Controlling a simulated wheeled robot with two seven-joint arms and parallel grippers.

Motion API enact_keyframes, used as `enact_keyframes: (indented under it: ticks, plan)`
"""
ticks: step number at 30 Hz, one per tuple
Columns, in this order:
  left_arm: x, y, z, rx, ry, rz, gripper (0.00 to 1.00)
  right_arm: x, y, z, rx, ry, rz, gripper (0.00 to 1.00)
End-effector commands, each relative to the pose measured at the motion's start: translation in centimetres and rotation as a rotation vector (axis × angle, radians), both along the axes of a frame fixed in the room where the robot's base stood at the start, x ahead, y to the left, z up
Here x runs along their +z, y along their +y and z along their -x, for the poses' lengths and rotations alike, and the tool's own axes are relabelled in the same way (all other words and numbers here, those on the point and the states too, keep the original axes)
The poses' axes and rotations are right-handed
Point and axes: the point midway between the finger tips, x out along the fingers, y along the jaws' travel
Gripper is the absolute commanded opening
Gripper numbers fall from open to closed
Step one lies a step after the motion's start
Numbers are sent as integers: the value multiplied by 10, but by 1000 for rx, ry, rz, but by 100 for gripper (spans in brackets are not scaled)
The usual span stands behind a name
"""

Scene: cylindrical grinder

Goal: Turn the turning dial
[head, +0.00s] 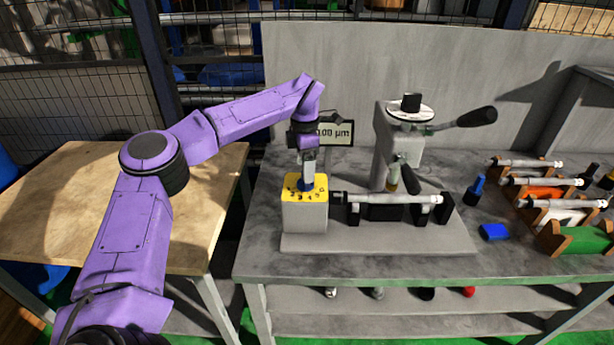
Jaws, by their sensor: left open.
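A grey block (304,216) with a yellow, numbered top (318,188) stands at the left end of the grinder's base plate. My purple left arm reaches over from the left, and my left gripper (307,181) points down at the middle of the yellow top. The gripper is open. A small blue part shows by its fingertips; whether this is the dial's knob, and whether the fingers touch it, I cannot tell. The gripper hides the centre of the numbered top. My right gripper is not in view.
The grinder (385,150) carries a white disc with a black knob (411,103) and a black-handled lever (476,117). A display (337,132) stands behind my gripper. A cylindrical workpiece (390,199) lies right of the block. Racks with rods (564,238) stand at the right.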

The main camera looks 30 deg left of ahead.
Motion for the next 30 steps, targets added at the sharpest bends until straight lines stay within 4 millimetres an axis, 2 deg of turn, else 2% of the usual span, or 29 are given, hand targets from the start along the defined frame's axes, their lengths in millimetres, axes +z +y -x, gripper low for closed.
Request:
enact_keyframes:
  ticks: [3,6,16,17,21,30]
  plan:
    - [-22,-1,0,-2,3,0,77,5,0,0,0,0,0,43]
    - [-35,-1,-1,-2,2,-1,77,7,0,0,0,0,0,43]
    - [-43,-3,-2,-5,-2,-1,77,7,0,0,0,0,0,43]
    - [-43,-3,-2,-5,-2,-1,70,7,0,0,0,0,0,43]
    - [-43,-3,-2,-5,-1,-1,24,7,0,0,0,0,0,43]
    - [-43,-3,-2,23,-1,-1,22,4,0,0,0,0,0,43]
